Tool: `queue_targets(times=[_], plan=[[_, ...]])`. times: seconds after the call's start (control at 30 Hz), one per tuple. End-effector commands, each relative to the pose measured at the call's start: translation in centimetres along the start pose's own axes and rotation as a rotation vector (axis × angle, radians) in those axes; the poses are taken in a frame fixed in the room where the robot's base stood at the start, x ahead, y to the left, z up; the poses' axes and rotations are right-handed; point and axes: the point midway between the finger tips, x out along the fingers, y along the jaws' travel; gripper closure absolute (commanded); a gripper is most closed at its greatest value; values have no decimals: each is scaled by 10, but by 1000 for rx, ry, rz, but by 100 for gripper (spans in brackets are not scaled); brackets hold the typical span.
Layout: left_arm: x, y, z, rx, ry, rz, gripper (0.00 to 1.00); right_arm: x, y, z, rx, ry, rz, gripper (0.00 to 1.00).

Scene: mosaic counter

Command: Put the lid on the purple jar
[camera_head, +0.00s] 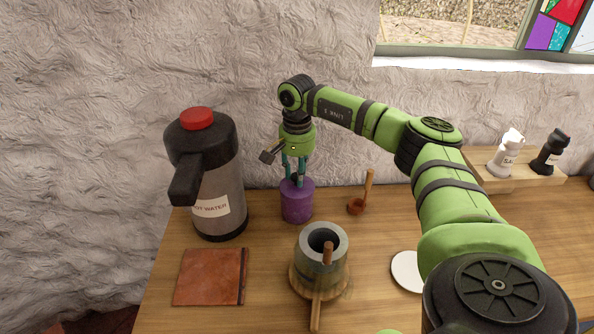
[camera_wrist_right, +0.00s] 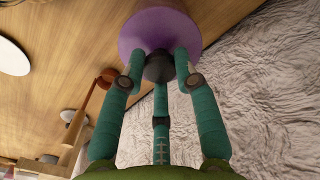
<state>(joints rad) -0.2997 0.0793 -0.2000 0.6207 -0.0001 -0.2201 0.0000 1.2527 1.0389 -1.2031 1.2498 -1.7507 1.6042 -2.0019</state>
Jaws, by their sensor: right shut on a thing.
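The purple jar (camera_head: 297,205) stands at the back of the counter, right of the hot water flask. My right gripper (camera_head: 297,178) points down over its top. In the right wrist view the teal fingers (camera_wrist_right: 160,70) are shut on the dark knob (camera_wrist_right: 159,66) of the lid, with a round purple surface (camera_wrist_right: 150,30) directly beyond it. The lid is at the jar's mouth, in line with the jar. No clear gap shows between them, but I cannot tell whether the lid is fully seated. My left gripper is not in view.
A hot water flask (camera_head: 212,175) stands close left of the jar. A wooden scoop (camera_head: 357,205) lies to its right. A stone mortar-like pot (camera_head: 321,250) with a handle stands in front. A brown leather-like square (camera_head: 210,276) lies front left. Shakers (camera_head: 507,153) stand back right.

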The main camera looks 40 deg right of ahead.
Motion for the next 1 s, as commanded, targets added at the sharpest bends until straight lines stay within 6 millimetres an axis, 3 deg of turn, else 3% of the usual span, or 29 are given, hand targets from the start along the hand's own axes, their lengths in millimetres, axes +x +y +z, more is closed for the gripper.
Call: queue_targets(times=[0.3, 0.33, 0.4, 0.63, 0.67, 0.7, 0.73, 1.0], plan=[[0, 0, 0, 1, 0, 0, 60, 1, 0, 0, 0, 0, -1, 100], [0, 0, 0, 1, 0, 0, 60, 1, 0, 0, 0, 0, -1, 65], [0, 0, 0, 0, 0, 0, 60, 1, 0, 0, 0, 0, -1, 41], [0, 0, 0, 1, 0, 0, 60, 1, 0, 0, 0, 0, 0, 41], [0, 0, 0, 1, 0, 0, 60, 1, 0, 0, 0, 0, 0, 37], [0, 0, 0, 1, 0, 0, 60, 1, 0, 0, 0, 0, 0, 25], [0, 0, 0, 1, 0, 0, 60, 1, 0, 0, 0, 0, 0, 19], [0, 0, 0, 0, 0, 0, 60, 1, 0, 0, 0, 0, 0, 18]])
